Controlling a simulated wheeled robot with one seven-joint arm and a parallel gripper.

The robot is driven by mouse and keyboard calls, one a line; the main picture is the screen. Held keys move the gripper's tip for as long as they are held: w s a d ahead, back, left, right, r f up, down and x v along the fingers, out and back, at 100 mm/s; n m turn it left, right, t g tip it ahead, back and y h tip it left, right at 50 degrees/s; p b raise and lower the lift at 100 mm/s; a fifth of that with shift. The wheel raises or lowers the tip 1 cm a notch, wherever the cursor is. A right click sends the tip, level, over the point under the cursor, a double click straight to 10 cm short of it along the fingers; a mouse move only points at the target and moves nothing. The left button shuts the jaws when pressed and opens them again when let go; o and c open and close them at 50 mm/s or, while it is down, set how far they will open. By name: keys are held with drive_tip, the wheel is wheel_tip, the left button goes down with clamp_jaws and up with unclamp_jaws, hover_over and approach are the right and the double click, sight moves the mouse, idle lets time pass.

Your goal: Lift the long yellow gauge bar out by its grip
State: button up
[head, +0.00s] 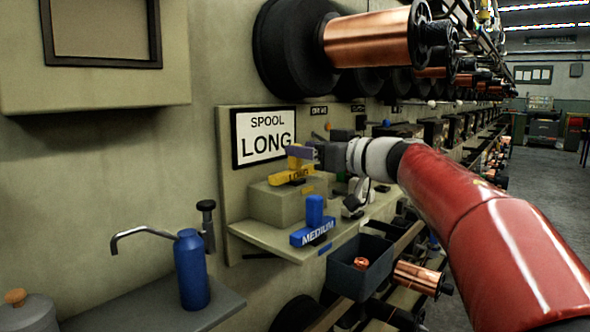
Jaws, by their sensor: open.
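The yellow gauge bar (288,178), with dark lettering along its side, rests on a raised beige block on the wall shelf. Its upright yellow grip (294,163) stands up from it. My gripper (304,155) reaches in from the right at the height of the grip, with its jaws open. A grey-purple finger overlaps the top of the grip in the picture. I cannot tell whether it touches the grip. The far finger and part of the grip are hidden.
A blue gauge marked MEDIUM (312,233) sits on the lower shelf in front. A SPOOL LONG sign (264,138) is on the wall behind. A dark bin (360,268) hangs below right. A blue bottle (191,270) stands left. Copper spools (372,38) jut out above.

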drive_tip(key=x, duration=0.5)
drive_tip(key=shift+w+d+f, duration=0.1)
drive_tip(key=shift+d+f, duration=0.1)
drive_tip(key=shift+f, duration=0.15)
drive_tip(key=shift+w+a+r, duration=0.1)
drive_tip(key=shift+w+a, duration=0.15)
drive_tip(key=shift+a, duration=0.05)
clamp_jaws()
drive_tip(key=shift+r, duration=0.1)
wheel_tip(320, 180, up, 3)
drive_tip(key=shift+r+p, duration=0.15)
drive_tip(key=shift+p, duration=0.75)
drive_tip(key=v, duration=1.8)
